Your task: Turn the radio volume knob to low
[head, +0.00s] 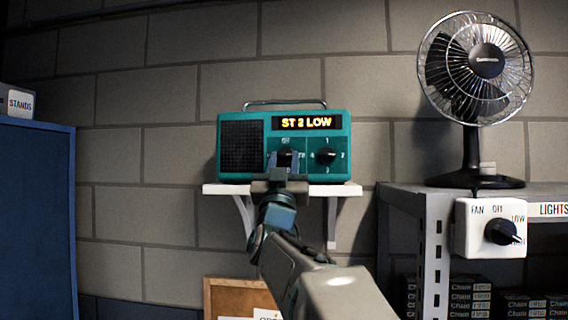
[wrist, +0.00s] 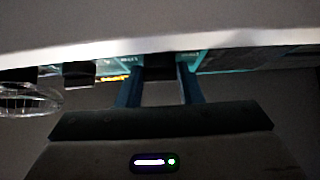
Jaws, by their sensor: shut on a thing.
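The teal radio (head: 240,170) stands on a small white wall shelf, its yellow display (head: 307,123) reading "ST 2 LOW". Its left knob, the volume knob (head: 285,155), is dark and mostly hidden by my gripper (head: 284,170); the labels around it are only partly readable. The right knob (head: 326,156) has numbers around it and is free. In the wrist view, the blue fingers of my gripper (wrist: 159,80) are shut on the dark volume knob (wrist: 159,68), one on each side. The other knob (wrist: 78,72) shows to the left, untouched.
The white shelf (head: 215,189) runs under the radio, close to my gripper. At right, a fan (head: 472,150) stands on a metal rack (head: 400,200) with a fan switch box (head: 470,240). A blue cabinet (head: 38,210) is at left. A wooden-framed board (head: 215,290) is below.

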